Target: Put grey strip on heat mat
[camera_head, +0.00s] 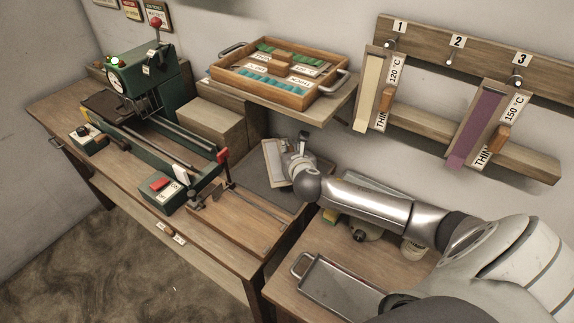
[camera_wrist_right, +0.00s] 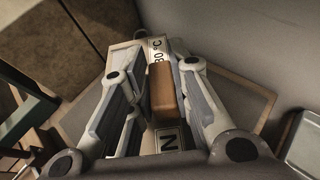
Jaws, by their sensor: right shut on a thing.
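The grey strip's board (camera_head: 271,161) is at the back of the bench, over the dark heat mat (camera_head: 256,182). My right gripper (camera_head: 291,166) is shut on the board's brown wooden handle (camera_wrist_right: 163,97), one finger on each side in the wrist view. A white label (camera_wrist_right: 157,54) ending in "°C" and another with "N" show by the handle. The board looks close above or on the mat, whose edge (camera_wrist_right: 262,108) shows around it; contact cannot be told. The strip's face is mostly hidden by my gripper. My left gripper is out of view.
Boards with a cream strip (camera_head: 370,90) and a purple strip (camera_head: 478,126) hang on pegs 1 and 3; peg 2 (camera_head: 450,58) is empty. A green machine (camera_head: 150,80) stands left. A shelf tray (camera_head: 230,84) is above the bench. A metal tray (camera_head: 338,291) lies front right.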

